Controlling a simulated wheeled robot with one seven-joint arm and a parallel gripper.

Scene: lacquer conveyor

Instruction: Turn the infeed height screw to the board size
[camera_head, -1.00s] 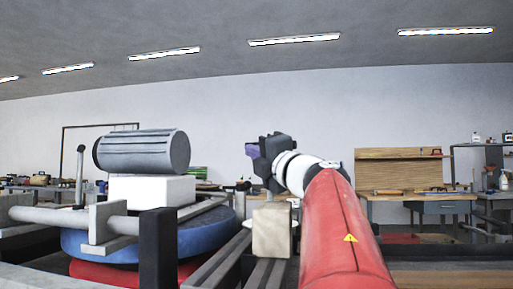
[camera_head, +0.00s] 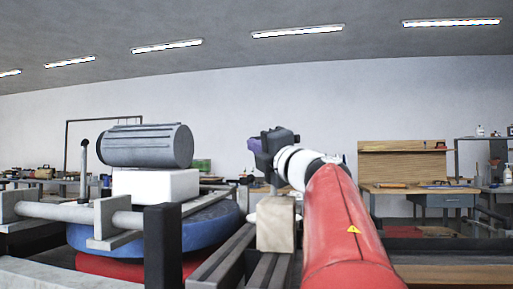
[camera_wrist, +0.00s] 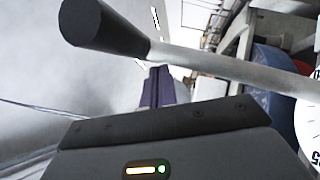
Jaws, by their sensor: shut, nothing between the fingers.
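My gripper (camera_head: 256,152) is at the end of my red arm, in the air right of the machine in the head view. In the wrist view its purple fingers (camera_wrist: 157,88) are shut together with nothing between them. A grey rod (camera_wrist: 225,66) with a black tapered knob (camera_wrist: 103,27) crosses the wrist view close to the camera, passing over the fingers' line. I cannot tell whether they touch. A white dial with dark digits (camera_wrist: 310,122) is cut off at the right edge there. In the head view the screw and its handle cannot be clearly made out.
The machine carries a grey ribbed motor (camera_head: 148,145) on a white block (camera_head: 156,185), above a blue disc (camera_head: 195,233). A small upright lever (camera_head: 84,170) stands at its left. A beige block (camera_head: 276,223) sits on dark rails below my gripper. Workbenches (camera_head: 445,200) stand along the far wall.

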